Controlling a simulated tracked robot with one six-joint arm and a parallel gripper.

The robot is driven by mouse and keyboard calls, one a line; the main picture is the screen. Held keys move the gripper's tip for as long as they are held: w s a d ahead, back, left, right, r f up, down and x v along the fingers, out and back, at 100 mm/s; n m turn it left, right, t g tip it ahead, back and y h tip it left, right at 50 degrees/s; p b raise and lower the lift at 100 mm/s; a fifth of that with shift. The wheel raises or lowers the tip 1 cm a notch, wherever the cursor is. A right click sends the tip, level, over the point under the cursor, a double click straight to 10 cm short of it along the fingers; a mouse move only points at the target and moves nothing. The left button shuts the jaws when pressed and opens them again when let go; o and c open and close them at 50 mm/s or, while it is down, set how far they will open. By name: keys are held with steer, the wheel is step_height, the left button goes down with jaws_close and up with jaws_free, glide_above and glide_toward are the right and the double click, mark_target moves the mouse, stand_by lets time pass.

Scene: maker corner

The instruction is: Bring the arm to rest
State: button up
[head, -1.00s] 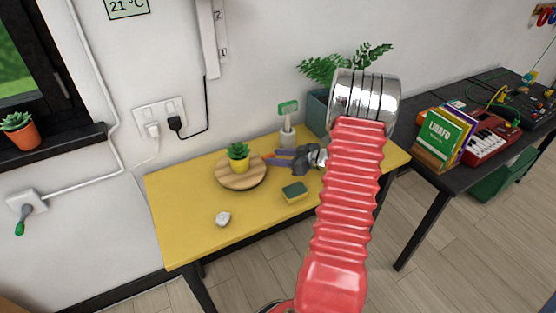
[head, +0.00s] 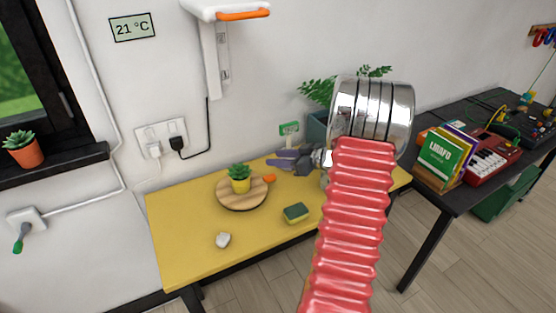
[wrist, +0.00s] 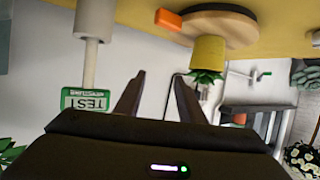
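My gripper (head: 280,160) hangs over the back of the yellow table (head: 190,255), left of my red ribbed arm. Its fingers point left, toward the small potted plant (head: 240,177) on the round wooden board (head: 242,196). In the wrist view the two fingers (wrist: 159,76) stand apart with nothing between them. That view is upside down, with the table at its top. The plant in its yellow pot (wrist: 208,58) is just beyond the right finger there. A green TEST sign (wrist: 85,98) on a white stem is to the left of the left finger.
A sponge (head: 296,213) and a small white lump (head: 223,240) lie on the table. An orange piece (wrist: 168,19) is at the board's edge. A large fern (head: 318,92) stands behind my arm. A dark table (head: 470,190) holds books and a red keyboard at right.

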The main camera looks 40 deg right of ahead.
stand_by(0.3)
steer(key=w+a+r+h, duration=0.35)
steer(key=w+r, duration=0.25)
steer(key=r, duration=0.4)
steer(key=s+a+r+m+g+h, duration=0.2)
steer(key=a+r+m+h, duration=0.15)
steer(key=a+r, duration=0.45)
steer(key=s+a+f+g+y, duration=0.2)
steer(key=s+a+g, duration=0.1)
steer(key=s+a, duration=0.9)
steer(key=s+a+f+n+g+y, duration=0.1)
steer(key=s+a+g+y, duration=0.1)
steer(key=s+a, duration=1.1)
steer(key=a, duration=0.4)
steer(key=shift+s+a+f+g, duration=0.3)
steer(key=shift+a+f+g, duration=0.05)
steer(key=shift+f+g, duration=0.05)
